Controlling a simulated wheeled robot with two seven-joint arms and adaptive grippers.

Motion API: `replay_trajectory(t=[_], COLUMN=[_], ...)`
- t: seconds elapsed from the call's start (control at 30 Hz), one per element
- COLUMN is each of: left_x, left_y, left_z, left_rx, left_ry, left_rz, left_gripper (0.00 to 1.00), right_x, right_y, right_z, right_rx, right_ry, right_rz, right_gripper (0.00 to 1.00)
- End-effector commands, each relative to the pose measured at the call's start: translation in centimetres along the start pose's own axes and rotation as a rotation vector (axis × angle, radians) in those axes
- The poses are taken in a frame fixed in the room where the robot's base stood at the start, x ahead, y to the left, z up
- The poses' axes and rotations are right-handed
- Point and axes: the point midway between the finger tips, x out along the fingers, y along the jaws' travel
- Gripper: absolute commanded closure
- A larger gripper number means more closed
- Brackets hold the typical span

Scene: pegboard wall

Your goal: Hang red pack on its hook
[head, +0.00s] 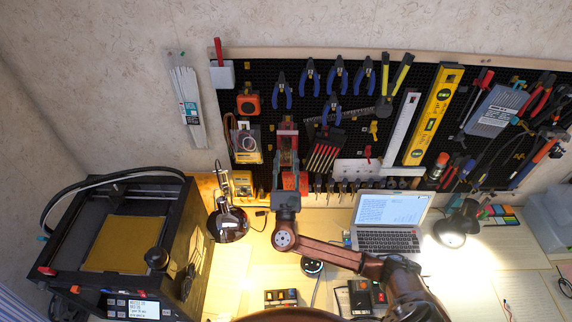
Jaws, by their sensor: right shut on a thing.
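My right gripper (288,151) reaches up from the bottom right to the left half of the pegboard (262,73). It is shut on the red pack (288,143), which shows as a narrow reddish strip with a pale top between the fingers. The pack looks upright and in front of the board. I cannot tell whether it touches a hook, and its hook cannot be made out behind the gripper. My left gripper is out of view.
Blue-handled pliers (282,91) hang above the gripper. A yellow multimeter (246,150) is to its left, and red-handled screwdrivers (323,156) are close on its right. Below stand a desk lamp (229,222), a laptop (388,222) and a 3D printer (125,244).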

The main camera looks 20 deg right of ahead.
Motion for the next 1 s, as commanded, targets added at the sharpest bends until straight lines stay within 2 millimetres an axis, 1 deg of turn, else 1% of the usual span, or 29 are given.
replay_trajectory(t=[0.53,0.73,1.0], left_x=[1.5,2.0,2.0], left_y=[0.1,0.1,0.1], left_z=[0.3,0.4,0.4], left_rx=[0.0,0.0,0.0], left_ry=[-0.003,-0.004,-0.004], left_rz=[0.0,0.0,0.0], left_gripper=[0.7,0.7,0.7], right_x=[2.8,2.9,2.7], right_y=[-0.1,0.0,0.0], right_z=[-1.4,-2.2,-2.5], right_rx=[-0.003,-0.001,-0.001], right_ry=[0.0,0.001,0.0], right_rz=[-0.002,-0.002,-0.001], right_gripper=[0.94,0.94,0.94])
